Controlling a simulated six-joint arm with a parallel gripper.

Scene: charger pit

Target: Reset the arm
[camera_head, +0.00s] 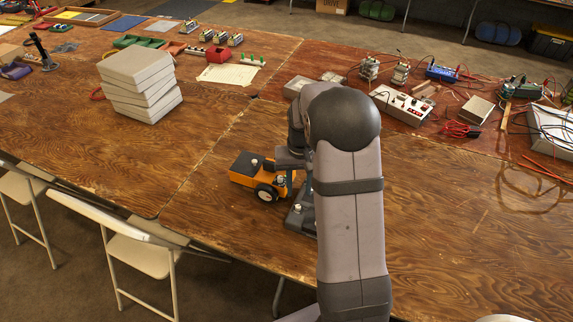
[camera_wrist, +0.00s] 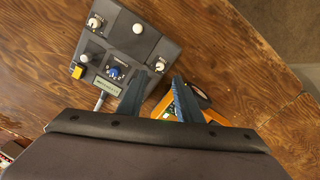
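My gripper (camera_wrist: 158,83) shows in the wrist view with its two blue-grey fingers apart and nothing visible between them. The fingertips are over the edge of a dark grey control box (camera_wrist: 118,32) with knobs, a yellow button and a small display. An orange wheeled cart (camera_head: 240,178) with a black top stands on the table beside this box. Part of the cart (camera_wrist: 213,115) shows behind the right finger in the wrist view.
A stack of pale boxes (camera_head: 140,85) stands on the table at left. A white instrument (camera_head: 403,105), cables and small devices crowd the back right. Folding chairs (camera_head: 140,255) stand at the front edge. The wooden table (camera_head: 470,250) is clear at front right.

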